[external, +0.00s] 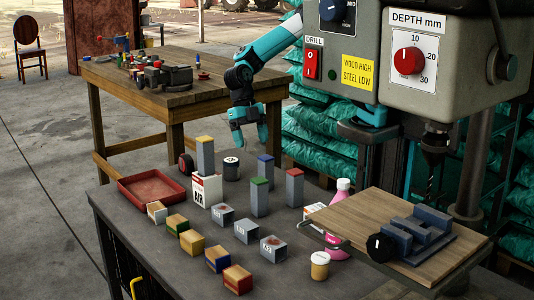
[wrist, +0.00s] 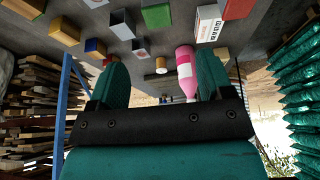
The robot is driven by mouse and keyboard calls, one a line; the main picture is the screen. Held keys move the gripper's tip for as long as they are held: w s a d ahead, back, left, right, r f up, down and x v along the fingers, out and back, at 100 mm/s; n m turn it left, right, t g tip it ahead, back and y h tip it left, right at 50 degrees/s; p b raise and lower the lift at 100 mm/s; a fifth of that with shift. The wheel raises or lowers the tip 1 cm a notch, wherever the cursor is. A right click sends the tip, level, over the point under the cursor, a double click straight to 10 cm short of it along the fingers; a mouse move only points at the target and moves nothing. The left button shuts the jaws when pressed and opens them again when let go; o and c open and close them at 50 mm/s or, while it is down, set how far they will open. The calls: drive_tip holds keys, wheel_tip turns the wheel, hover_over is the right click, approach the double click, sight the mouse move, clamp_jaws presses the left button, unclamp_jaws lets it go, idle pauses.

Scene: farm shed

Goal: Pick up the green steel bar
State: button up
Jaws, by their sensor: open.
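The green steel bar (external: 259,199) is a grey upright bar with a green top, standing on the dark bench in the external view. A blue-topped bar (external: 265,168) stands just behind it and another grey bar (external: 294,190) to its right. My gripper (external: 251,138) hangs above and behind these bars, apart from them, open with nothing between its fingers. In the wrist view my gripper (wrist: 162,78) has its fingers spread. A green-faced block (wrist: 157,14) shows at the top there; I cannot tell whether it is the bar.
A yellow-topped bar (external: 205,155) stands by the white AIR box (external: 206,190). A pink bottle (external: 341,205), a red tray (external: 151,187) and several small blocks share the bench (external: 130,220). A drill press (external: 433,160) with a wooden table (external: 370,215) stands at the right.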

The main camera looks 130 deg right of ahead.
sight(259, 180)
drive_tip(key=x, duration=1.5)
drive_tip(key=shift+w+d+p, duration=0.2)
drive_tip(key=shift+w+p, duration=0.05)
drive_tip(key=shift+p, duration=0.1)
drive_tip(key=c, duration=1.2)
drive_tip(key=shift+o, duration=0.2)
drive_tip(key=shift+r, duration=0.1)
